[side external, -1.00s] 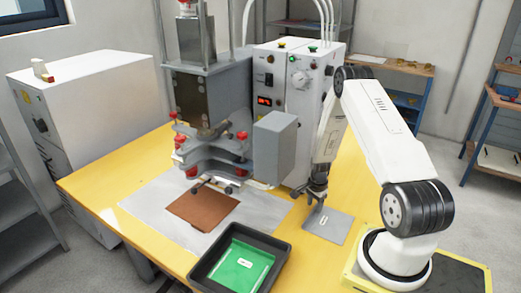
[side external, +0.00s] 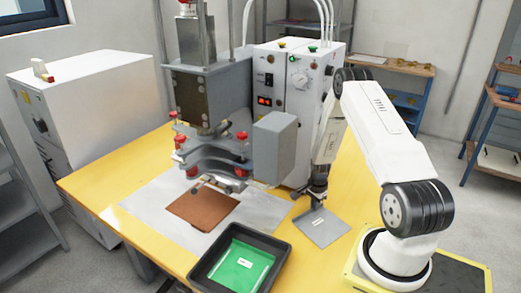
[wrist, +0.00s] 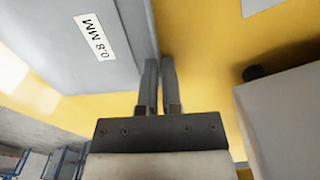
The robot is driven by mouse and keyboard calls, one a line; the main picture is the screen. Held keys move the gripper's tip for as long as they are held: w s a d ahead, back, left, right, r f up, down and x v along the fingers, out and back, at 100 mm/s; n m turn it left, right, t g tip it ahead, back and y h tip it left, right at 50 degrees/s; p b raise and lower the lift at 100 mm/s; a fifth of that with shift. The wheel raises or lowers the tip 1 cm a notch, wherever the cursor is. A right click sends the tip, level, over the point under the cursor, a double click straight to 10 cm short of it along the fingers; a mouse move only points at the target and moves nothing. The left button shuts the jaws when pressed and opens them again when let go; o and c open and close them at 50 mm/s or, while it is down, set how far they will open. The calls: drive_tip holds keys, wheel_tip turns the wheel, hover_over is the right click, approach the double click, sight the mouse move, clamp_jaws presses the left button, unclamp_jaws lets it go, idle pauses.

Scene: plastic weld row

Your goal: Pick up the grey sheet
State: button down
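The grey sheet (side external: 322,232) with a small white label is at the right of the yellow table in the side view, below my gripper (side external: 318,189). In the wrist view the sheet (wrist: 55,45) fills the upper left, and its label reads "0.8 MM". My gripper's fingers (wrist: 160,85) are close together at the sheet's edge, with the sheet's edge between them. My gripper looks shut on the sheet. Whether the whole sheet is clear of the table is hard to tell.
A black tray (side external: 202,269) with a green sheet (side external: 240,268) stands at the front. A brown sheet (side external: 203,209) lies on a pale mat (side external: 150,205) under the press (side external: 215,150).

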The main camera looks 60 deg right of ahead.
sight(320, 219)
drive_tip(key=shift+r, duration=0.2)
drive_tip(key=shift+r, duration=0.8)
drive_tip(key=s+a+r, duration=0.9)
drive_tip(key=s+r, duration=0.1)
drive_tip(key=r, duration=0.1)
drive_tip(key=shift+s, duration=0.25)
drive_tip(key=shift+w+a, duration=0.1)
drive_tip(key=shift+a, duration=0.05)
idle(0.3)
